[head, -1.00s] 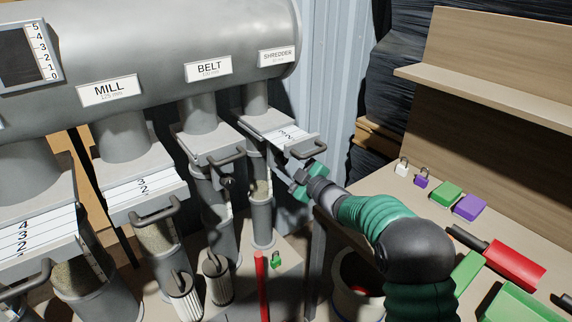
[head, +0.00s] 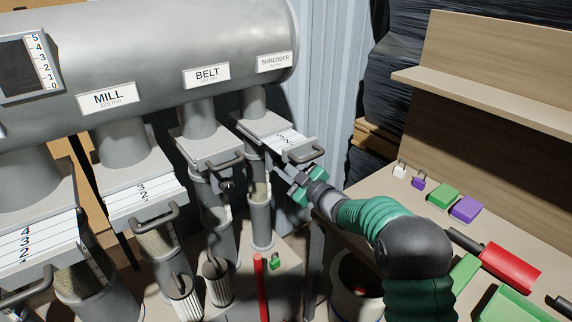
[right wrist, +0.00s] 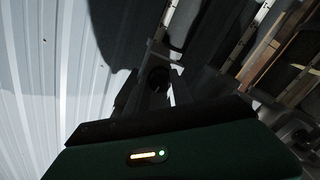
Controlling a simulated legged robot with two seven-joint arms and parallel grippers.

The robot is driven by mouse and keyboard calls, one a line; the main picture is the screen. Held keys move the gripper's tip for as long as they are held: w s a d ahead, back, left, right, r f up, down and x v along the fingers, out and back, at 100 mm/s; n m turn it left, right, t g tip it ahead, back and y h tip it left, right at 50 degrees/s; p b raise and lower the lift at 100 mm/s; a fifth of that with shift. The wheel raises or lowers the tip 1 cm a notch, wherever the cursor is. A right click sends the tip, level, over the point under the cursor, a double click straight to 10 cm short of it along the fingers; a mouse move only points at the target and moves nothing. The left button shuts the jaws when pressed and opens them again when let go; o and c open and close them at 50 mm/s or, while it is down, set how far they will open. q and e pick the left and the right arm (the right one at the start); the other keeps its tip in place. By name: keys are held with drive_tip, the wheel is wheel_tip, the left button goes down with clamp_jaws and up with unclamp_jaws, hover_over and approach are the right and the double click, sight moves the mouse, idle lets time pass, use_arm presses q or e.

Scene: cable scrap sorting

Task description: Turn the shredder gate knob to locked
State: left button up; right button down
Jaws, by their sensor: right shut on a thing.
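The shredder gate (head: 272,128) is a pale numbered slide with a grey handle (head: 303,151), under the SHREDDER label (head: 275,62). My right gripper (head: 288,177) is just below this handle, beside the shredder pipe. It is shut on the gate knob, which its fingers mostly hide in the head view. In the right wrist view a dark round part, seemingly the knob (right wrist: 158,77), shows between the dark fingers. The knob's locked or unlocked mark cannot be read. My left gripper is not in view.
The BELT gate (head: 208,148) and MILL gate (head: 140,195) stand to the left. A bench on the right holds small padlocks (head: 400,171), green and purple blocks (head: 467,208) and a red-handled tool (head: 512,266). A red post (head: 260,275) stands below the gripper.

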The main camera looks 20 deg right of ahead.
drive_tip(key=m+p, duration=0.5)
drive_tip(key=shift+r, duration=0.4)
drive_tip(key=m+p, duration=0.2)
drive_tip(key=m, duration=0.1)
drive_tip(key=shift+m+p, duration=2.7)
drive_tip(key=shift+m, duration=1.5)
drive_tip(key=c, duration=1.5)
unclamp_jaws()
drive_tip(key=shift+w, duration=0.1)
drive_tip(key=o, duration=0.4)
drive_tip(key=shift+d+f, duration=0.1)
drive_tip(key=shift+f, duration=0.15)
